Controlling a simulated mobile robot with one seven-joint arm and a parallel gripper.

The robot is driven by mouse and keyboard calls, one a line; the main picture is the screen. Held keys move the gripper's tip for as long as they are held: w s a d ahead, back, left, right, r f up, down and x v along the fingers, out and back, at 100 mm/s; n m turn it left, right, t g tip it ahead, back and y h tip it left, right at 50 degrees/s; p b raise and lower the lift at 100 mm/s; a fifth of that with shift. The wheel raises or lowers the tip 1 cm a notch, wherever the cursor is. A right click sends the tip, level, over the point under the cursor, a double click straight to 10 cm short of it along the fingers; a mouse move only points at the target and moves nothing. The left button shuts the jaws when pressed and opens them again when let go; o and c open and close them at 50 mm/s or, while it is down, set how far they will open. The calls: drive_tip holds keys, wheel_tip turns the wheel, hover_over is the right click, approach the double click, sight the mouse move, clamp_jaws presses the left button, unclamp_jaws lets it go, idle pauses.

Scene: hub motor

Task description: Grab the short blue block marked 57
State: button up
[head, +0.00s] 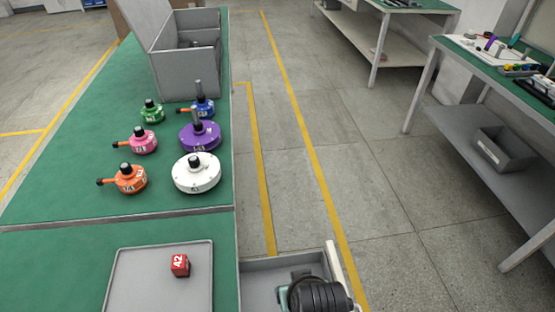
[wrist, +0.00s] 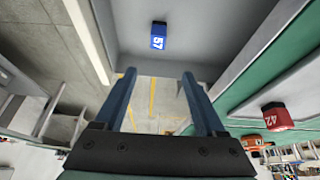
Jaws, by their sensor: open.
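The short blue block marked 57 (wrist: 158,36) lies in a grey drawer (wrist: 195,15), in the upper middle of the wrist view. My gripper (wrist: 159,75) is open and empty, its two fingers spread on either side of the picture's middle. The block is beyond the fingertips and roughly in line with the gap between them, apart from both. In the head view the block cannot be seen; my dark wrist is over the open drawer (head: 263,275) and covers part of it.
A red block marked A2 (head: 180,265) sits on a grey tray (head: 135,285) on the green bench (head: 60,260) beside the drawer. It also shows in the wrist view (wrist: 277,116). Several coloured hub motors and a grey bin (head: 186,75) stand farther back. The drawer walls surround the block.

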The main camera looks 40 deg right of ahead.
drive_tip(key=shift+s+f+b+x, duration=0.1)
drive_tip(key=shift+s+b+x, duration=0.25)
drive_tip(key=shift+x, duration=1.8)
drive_tip(key=shift+s+f+b+x, duration=0.15)
drive_tip(key=shift+b+x, duration=0.25)
drive_tip(key=shift+x, duration=1.8)
drive_tip(key=shift+s+f+b+x, duration=0.1)
drive_tip(key=shift+s+b+x, duration=0.25)
drive_tip(key=shift+x, duration=1.8)
drive_tip(key=shift+w+a, duration=0.1)
drive_tip(key=shift+a, duration=0.05)
clamp_jaws()
